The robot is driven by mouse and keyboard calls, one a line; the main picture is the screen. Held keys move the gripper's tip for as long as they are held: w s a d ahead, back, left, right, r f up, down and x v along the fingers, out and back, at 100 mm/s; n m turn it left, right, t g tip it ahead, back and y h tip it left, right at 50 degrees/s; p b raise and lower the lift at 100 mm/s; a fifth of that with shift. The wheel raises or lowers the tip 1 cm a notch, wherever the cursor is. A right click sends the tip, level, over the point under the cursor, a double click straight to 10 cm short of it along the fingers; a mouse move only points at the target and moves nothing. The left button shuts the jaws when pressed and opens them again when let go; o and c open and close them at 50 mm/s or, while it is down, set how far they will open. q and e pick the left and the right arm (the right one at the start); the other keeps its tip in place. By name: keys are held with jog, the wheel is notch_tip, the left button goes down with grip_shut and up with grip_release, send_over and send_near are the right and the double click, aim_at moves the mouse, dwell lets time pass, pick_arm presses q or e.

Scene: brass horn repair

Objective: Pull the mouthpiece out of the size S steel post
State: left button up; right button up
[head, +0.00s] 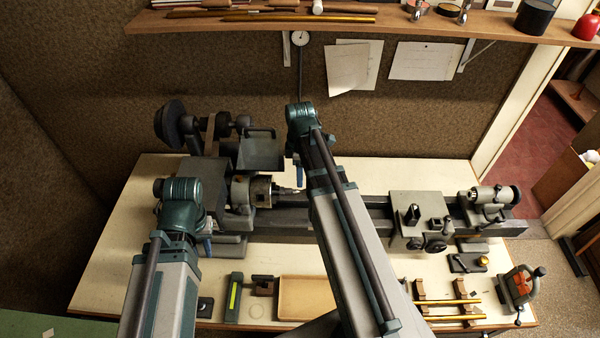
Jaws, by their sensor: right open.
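A lathe stands on the pale bench. A small silvery piece (286,191) projects to the right from its chuck (258,191); I cannot tell whether it is the steel post, the mouthpiece or both. My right gripper (299,178) is open, just above and right of this piece, with a blue finger showing; its arm hides part of the lathe bed. My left gripper (207,244) is low at the left of the lathe, mostly hidden behind its own wrist. I cannot tell its opening. No mouthpiece can be made out for certain.
The lathe carriage (420,215) and tailstock (492,205) stand to the right. A wooden shelf (390,22) runs above.

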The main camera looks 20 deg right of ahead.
aim_at(298, 192)
jog(key=shift+f+b, duration=3.9)
jog(key=shift+f, duration=0.2)
grip_shut()
jog(key=shift+s+d, duration=0.1)
jog(key=shift+d, duration=0.05)
jog(key=d, duration=0.1)
jog(key=s+d, duration=0.1)
jog(key=d, duration=0.1)
jog(key=s+d, duration=0.1)
jog(key=shift+d, duration=0.15)
jog(key=shift+s+r, duration=0.15)
